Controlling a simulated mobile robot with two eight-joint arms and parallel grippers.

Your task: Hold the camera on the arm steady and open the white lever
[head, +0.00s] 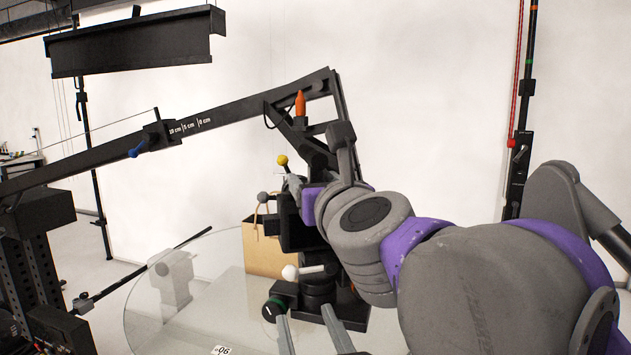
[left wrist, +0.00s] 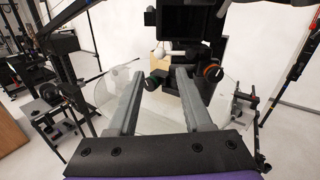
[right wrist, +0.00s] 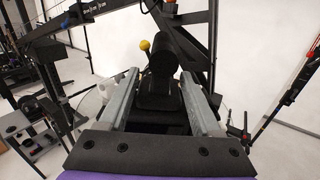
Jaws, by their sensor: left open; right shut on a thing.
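The white lever (head: 291,272), with a round white knob, sticks out to the left below the camera on the arm's mount. It also shows in the left wrist view (left wrist: 166,49), beyond the fingertips. The black camera (head: 290,222) sits above the lever. My right gripper (right wrist: 160,80) is shut on the camera's black body (right wrist: 160,92), one finger on each side; in the head view my right arm hides most of this grip. My left gripper (head: 305,314) is open and empty, below and in front of the lever. Its fingers (left wrist: 160,75) point toward the mount, apart from the lever.
A glass turntable (head: 150,315) spreads below. The long black crane arm (head: 100,152) crosses the upper left. A yellow-knobbed lever (head: 282,160) is above the camera.

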